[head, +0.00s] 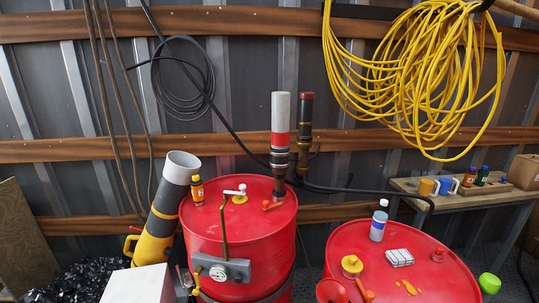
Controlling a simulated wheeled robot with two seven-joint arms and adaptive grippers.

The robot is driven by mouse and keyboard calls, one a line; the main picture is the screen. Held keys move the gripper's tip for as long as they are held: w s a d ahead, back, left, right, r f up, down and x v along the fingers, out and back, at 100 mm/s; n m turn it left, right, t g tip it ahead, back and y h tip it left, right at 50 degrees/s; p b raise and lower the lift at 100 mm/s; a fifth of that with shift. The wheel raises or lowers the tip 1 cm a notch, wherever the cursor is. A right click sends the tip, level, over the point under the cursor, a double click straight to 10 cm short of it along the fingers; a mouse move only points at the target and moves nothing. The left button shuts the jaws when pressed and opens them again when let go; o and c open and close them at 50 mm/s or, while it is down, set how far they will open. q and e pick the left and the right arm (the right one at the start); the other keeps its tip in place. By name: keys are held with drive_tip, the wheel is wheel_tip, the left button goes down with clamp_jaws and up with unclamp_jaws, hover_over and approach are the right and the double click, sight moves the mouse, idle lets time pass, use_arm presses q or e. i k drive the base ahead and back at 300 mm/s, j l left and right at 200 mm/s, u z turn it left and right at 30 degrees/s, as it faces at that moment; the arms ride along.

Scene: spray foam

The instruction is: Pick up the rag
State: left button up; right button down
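A small folded white cloth with dark stripes, which looks like the rag (399,257), lies on top of the right red barrel (345,238). A blue-and-white bottle (378,222) stands behind it to the left, and a yellow round cap (352,265) lies to its left. Nothing covers the rag in the head view. Neither of my grippers shows in this view.
A second red barrel (225,222) with a valve and pipes stands left of it. A yellow-and-grey tube (165,215) leans at its left. A wooden bench (415,186) holds mugs and bottles. Yellow cable (415,70) hangs on the wall. A green object (489,283) is at lower right.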

sight(399, 258)
drive_tip(key=z, duration=1.2)
